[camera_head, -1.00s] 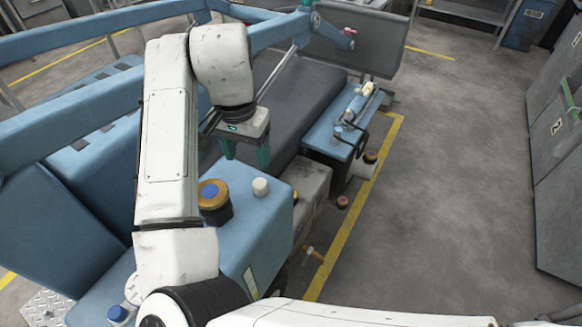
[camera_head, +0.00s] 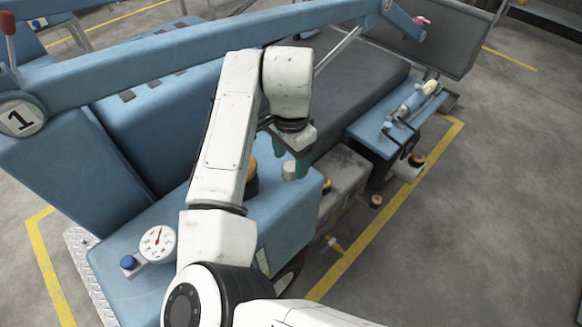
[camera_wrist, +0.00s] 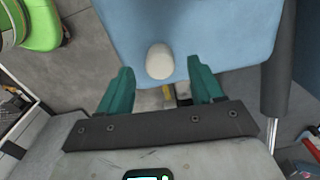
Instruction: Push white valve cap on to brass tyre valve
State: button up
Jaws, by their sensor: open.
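The white valve cap (camera_head: 289,171) stands on the blue cabinet top, partly hidden behind my gripper in the head view. In the wrist view the cap (camera_wrist: 159,61) shows whole, just beyond and between my fingertips. My gripper (camera_head: 290,163) has teal fingers spread apart with nothing between them; they also show in the wrist view (camera_wrist: 160,74). A brass-coloured stem (camera_head: 334,243), apparently the tyre valve, sticks out low beside the cabinet, near the dark wheel.
A dial gauge (camera_head: 158,243) and a blue knob (camera_head: 128,262) sit on the near left of the blue cabinet (camera_head: 277,215). An orange-topped part (camera_head: 252,178) is half hidden behind my arm. A blue beam (camera_head: 200,50) crosses behind. The floor at right is clear beyond a yellow line (camera_head: 385,220).

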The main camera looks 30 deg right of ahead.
aim_at(291, 166)
jog(key=shift+f, duration=1.55)
jog(key=c, duration=1.1)
jog(key=shift+r, duration=0.15)
